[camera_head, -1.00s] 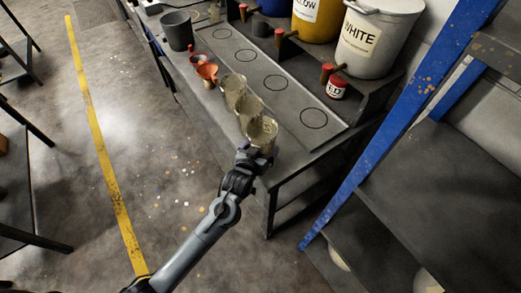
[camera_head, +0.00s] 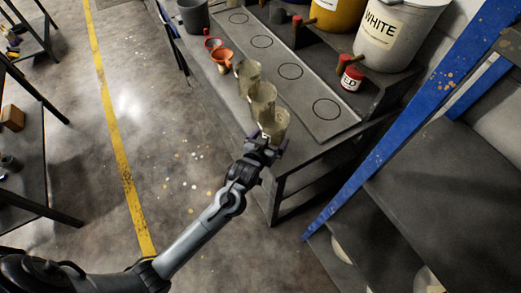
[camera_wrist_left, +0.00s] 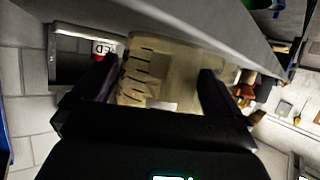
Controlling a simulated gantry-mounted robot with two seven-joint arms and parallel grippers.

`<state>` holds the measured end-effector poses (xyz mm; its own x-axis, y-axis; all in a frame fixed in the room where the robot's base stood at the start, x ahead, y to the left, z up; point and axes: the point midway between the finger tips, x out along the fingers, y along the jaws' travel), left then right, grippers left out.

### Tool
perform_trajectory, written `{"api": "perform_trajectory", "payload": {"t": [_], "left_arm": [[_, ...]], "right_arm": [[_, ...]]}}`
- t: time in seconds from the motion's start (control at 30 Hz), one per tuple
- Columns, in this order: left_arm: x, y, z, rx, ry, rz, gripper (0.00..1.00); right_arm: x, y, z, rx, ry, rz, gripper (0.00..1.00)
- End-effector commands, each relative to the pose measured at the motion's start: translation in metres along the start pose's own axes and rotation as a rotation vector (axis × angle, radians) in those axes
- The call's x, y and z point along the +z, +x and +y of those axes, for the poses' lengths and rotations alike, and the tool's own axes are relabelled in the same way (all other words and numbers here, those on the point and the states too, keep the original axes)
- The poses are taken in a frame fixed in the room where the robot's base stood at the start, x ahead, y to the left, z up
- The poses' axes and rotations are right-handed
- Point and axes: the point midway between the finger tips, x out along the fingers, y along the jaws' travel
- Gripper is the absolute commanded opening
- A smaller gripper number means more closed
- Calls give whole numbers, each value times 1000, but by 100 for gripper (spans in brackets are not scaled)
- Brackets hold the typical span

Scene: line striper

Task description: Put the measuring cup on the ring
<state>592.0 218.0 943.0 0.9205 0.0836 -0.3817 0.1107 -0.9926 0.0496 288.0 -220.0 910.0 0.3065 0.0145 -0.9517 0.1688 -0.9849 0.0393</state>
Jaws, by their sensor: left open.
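Three translucent tan measuring cups stand in a row along the bench's front edge: the far cup (camera_head: 247,73), the middle cup (camera_head: 262,97) and the nearest cup (camera_head: 275,122). My left gripper (camera_head: 269,138) is open at the nearest cup. In the left wrist view this cup (camera_wrist_left: 150,72), with dark graduation marks, lies between the spread fingers (camera_wrist_left: 158,72); contact cannot be told. Several black ring outlines mark the grey strip behind the cups; the nearest ring (camera_head: 326,109) is empty, as is the one beyond it (camera_head: 290,71). My right gripper is not in view.
Orange-red funnels (camera_head: 221,57) and a grey bucket (camera_head: 194,15) stand farther along the bench. A red can (camera_head: 351,78), a white paint bucket (camera_head: 393,35) and a yellow bucket (camera_head: 338,14) are behind the strip. A blue post (camera_head: 405,120) rises at right.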

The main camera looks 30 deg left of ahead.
Motion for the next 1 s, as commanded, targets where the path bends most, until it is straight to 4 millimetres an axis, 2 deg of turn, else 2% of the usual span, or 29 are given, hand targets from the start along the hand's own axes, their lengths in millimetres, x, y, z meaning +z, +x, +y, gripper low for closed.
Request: {"api": "perform_trajectory", "payload": {"t": [0.4,0.53,0.73,0.87,1.0], "left_arm": [[-1,-76,0,0,0,-2,100],[0,-91,0,0,0,-2,100],[2,-104,0,3,1,-11,100],[18,-116,0,32,16,-98,100],[55,-148,-1,89,61,-304,100]], "right_arm": [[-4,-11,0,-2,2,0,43],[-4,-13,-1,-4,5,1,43],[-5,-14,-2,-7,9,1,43],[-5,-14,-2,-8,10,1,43],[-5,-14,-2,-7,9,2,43]]}}
